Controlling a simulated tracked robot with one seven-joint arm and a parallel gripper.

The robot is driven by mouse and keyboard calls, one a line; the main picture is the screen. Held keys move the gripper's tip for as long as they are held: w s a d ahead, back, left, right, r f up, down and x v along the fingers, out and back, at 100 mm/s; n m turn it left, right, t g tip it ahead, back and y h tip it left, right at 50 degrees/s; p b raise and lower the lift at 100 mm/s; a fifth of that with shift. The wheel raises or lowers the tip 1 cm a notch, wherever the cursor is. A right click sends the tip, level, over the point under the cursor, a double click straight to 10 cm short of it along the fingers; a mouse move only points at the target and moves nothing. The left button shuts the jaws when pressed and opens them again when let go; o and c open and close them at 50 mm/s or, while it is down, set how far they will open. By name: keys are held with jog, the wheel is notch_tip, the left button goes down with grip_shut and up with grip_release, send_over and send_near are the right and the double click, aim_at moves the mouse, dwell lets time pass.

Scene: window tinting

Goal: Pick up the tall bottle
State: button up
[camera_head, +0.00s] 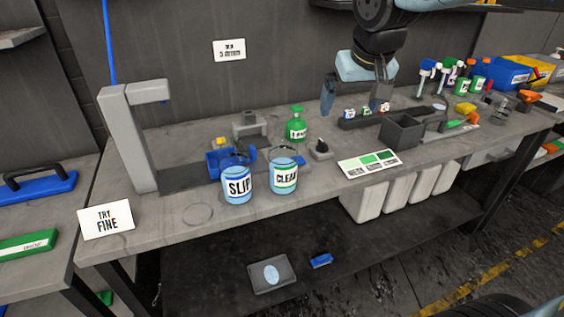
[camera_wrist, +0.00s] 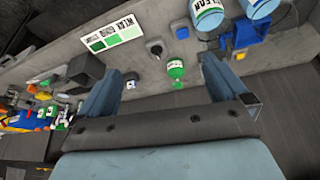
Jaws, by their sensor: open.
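A green bottle (camera_head: 296,125) with a white label stands upright near the back of the grey bench. It is the likeliest tall bottle, though several spray bottles (camera_head: 440,77) also stand at the far right. My gripper (camera_head: 351,110) hangs open and empty over the back of the bench, to the right of the green bottle and apart from it. In the wrist view the green bottle (camera_wrist: 176,69) shows between my two spread fingers (camera_wrist: 162,66), nearer the right one. Its base and cap are both visible there.
Two labelled beakers, SLIP (camera_head: 237,182) and CLEAR (camera_head: 283,173), stand in front of the green bottle. A small dark cone-like thing (camera_head: 320,150), a colour card (camera_head: 368,163) and a dark grey bin (camera_head: 402,131) lie to its right. A grey post (camera_head: 130,140) rises at the left.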

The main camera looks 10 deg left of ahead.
jog(key=n, duration=0.2)
send_near(284, 144)
notch_tip(284, 144, up, 2)
jog(key=w+d, duration=0.1)
jog(key=d, duration=0.1)
jog(key=shift+g+y, duration=0.3)
jog(key=shift+y, duration=0.1)
jog(key=x, duration=0.9)
jog(key=a+x, duration=0.1)
jog(key=x, duration=0.4)
jog(key=shift+r, duration=0.2)
jog(key=shift+d, duration=0.1)
jog(key=shift+c, duration=0.5)
jog(key=c, duration=1.2)
